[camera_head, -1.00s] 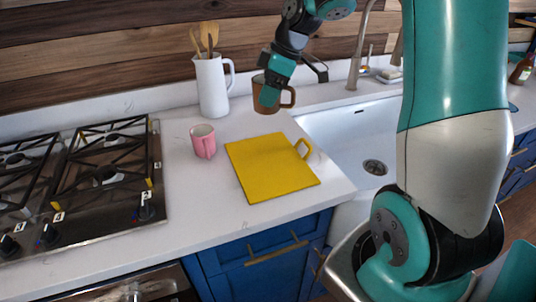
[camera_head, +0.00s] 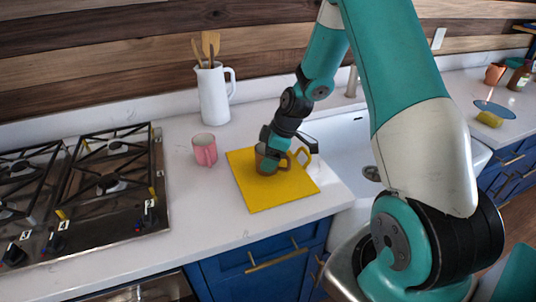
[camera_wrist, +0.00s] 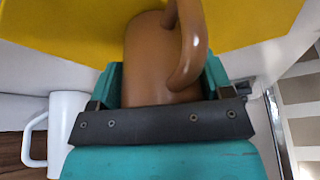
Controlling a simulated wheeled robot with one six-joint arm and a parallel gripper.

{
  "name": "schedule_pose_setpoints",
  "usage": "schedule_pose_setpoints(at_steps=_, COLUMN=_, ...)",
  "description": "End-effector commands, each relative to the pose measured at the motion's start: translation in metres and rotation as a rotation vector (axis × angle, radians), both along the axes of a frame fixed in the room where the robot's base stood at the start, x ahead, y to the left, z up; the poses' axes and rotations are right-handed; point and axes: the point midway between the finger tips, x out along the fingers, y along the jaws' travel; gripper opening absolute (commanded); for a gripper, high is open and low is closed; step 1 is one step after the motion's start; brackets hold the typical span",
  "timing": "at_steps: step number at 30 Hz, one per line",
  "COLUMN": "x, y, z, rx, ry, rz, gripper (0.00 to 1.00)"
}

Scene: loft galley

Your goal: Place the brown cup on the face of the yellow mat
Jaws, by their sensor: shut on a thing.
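The brown cup (camera_head: 268,165) is upright over the upper middle of the yellow mat (camera_head: 262,195). My gripper (camera_head: 272,150) is shut on the cup from above and behind, and partly hides it. In the wrist view the brown cup (camera_wrist: 150,62) sits between my fingers, with its handle toward the upper right and the yellow mat (camera_wrist: 60,28) behind it. The cup looks low at the mat's face, but I cannot tell whether its base touches.
A pink cup (camera_head: 204,150) stands just left of the mat. A white pitcher (camera_head: 213,95) with wooden utensils stands behind it, also seen in the wrist view (camera_wrist: 66,125). The stove (camera_head: 90,190) is at left and the sink (camera_head: 340,150) at right.

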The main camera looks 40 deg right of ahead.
Motion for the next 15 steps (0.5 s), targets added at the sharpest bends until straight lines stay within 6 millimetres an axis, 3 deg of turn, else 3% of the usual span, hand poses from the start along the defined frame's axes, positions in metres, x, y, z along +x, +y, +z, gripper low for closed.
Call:
schedule_pose_setpoints(at_steps=7, x=0.0004, y=-0.0001, z=-0.0031, rx=0.0, ry=-0.001, rz=0.0, gripper=0.44)
schedule_pose_setpoints(at_steps=8, x=0.0003, y=-0.0002, z=-0.0017, rx=0.0, ry=-0.001, rz=0.0, gripper=0.8)
schedule_pose_setpoints(at_steps=10, x=0.0003, y=-0.0001, z=-0.0013, rx=0.0, ry=-0.001, rz=0.0, gripper=0.96)
schedule_pose_setpoints(at_steps=15, x=0.0003, y=-0.0001, z=-0.0012, rx=0.0, ry=-0.001, rz=0.0, gripper=0.98)
